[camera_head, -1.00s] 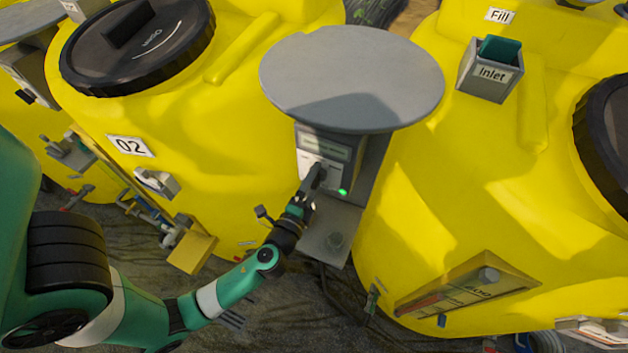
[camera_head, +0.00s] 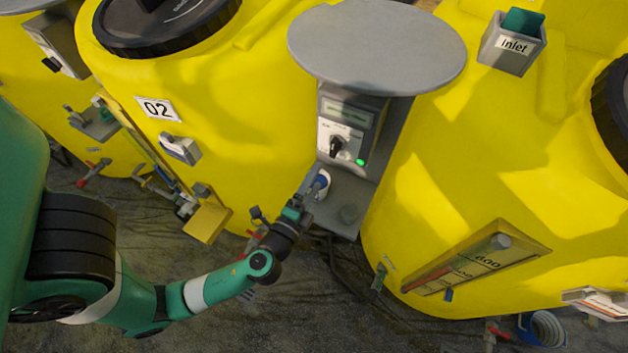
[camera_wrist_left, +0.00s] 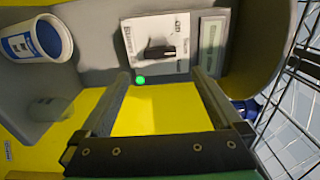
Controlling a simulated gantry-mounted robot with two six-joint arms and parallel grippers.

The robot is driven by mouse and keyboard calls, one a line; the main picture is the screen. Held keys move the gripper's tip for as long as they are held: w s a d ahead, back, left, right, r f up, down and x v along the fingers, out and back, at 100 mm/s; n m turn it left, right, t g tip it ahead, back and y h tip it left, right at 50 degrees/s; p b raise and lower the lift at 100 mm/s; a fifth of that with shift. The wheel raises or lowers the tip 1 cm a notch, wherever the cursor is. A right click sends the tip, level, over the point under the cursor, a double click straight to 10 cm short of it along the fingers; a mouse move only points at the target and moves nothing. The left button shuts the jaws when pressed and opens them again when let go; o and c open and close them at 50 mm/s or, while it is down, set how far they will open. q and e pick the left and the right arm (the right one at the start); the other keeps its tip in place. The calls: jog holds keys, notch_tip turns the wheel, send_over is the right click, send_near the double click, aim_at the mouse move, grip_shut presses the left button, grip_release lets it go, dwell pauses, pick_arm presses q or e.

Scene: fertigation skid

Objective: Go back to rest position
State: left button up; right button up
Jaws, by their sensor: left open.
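My left gripper (camera_head: 311,181) is in front of the grey control box (camera_head: 371,128), below and left of its black knob (camera_head: 336,146). In the left wrist view the gripper (camera_wrist_left: 163,80) has its two fingers wide apart with nothing between them. The knob (camera_wrist_left: 158,52) lies beyond the fingertips on a white plate, clear of both fingers. A green light (camera_head: 361,162) is lit below the knob, and it also shows in the wrist view (camera_wrist_left: 140,80). My right gripper is out of view.
A round grey plate (camera_head: 377,45) overhangs the box. Large yellow tanks (camera_head: 250,120) stand on both sides. A white and blue cup (camera_wrist_left: 47,42) sits on the grey bracket below the box, partly hidden by my gripper in the head view. Valves and pipes (camera_head: 175,190) are at left.

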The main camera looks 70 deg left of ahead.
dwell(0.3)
pick_arm(q)
jog(key=w+d+r+n+t, duration=0.2)
jog(key=w+r+n, duration=0.15)
jog(key=r, duration=0.85)
jog(key=w+d+r+n+t+y, duration=0.1)
jog(key=w+d+r+n+t, duration=0.3)
jog(key=r, duration=0.7)
jog(key=w+r+n, duration=0.3)
jog(key=w+r, duration=0.3)
jog(key=r, duration=0.6)
jog(key=s+d+r+m+t+h, duration=0.1)
jog(key=s+d+r+t+h, duration=0.25)
jog(key=d+r+h, duration=0.4)
jog(key=s+d+r+m+t+h, duration=0.25)
jog(key=d+r+t+h, duration=0.25)
jog(key=r+h, duration=0.45)
notch_tip(320, 180, up, 32)
jog(key=n+y+p, duration=0.1)
jog(key=p, duration=3.1)
jog(key=shift+w+r, duration=0.15)
